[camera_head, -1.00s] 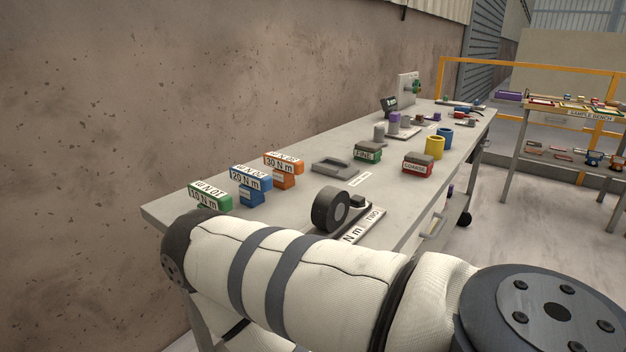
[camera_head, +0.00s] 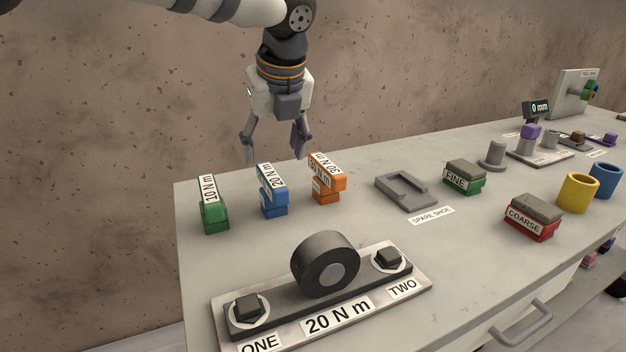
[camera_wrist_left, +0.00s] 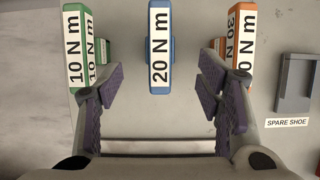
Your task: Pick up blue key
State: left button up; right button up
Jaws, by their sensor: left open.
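The blue key (camera_head: 272,190), labelled 20 N m, stands upright on the bench between a green key (camera_head: 213,207) labelled 10 N m and an orange key (camera_head: 325,180) labelled 30 N m. My left gripper (camera_head: 275,150) is open and points down above and behind the blue key. In the left wrist view the blue key (camera_wrist_left: 160,50) is centred just beyond the gap between the open fingers (camera_wrist_left: 162,98), and nothing is held. The green key (camera_wrist_left: 78,45) and orange key (camera_wrist_left: 242,45) lie beyond the left and right fingers. My right gripper is not seen.
In front stands a plate (camera_head: 420,280) with a dark roller and two bolts, marked 20 N m. The wall (camera_head: 120,120) is behind.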

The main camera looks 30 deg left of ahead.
aim_at(270, 188)
pick_arm(q)
jog(key=shift+w+d+f, duration=0.1)
jog(key=shift+w+f, duration=0.05)
jog(key=shift+w, duration=0.1)
jog(key=x, duration=0.6)
jog(key=b+x, duration=0.1)
jog(key=x, duration=0.5)
jog(key=shift+s+a, duration=0.15)
jog(key=shift+a, duration=0.05)
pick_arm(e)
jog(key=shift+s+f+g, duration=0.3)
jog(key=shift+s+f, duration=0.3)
pick_arm(q)
jog(key=shift+r, duration=0.2)
jog(key=shift+c, duration=0.6)
grip_shut()
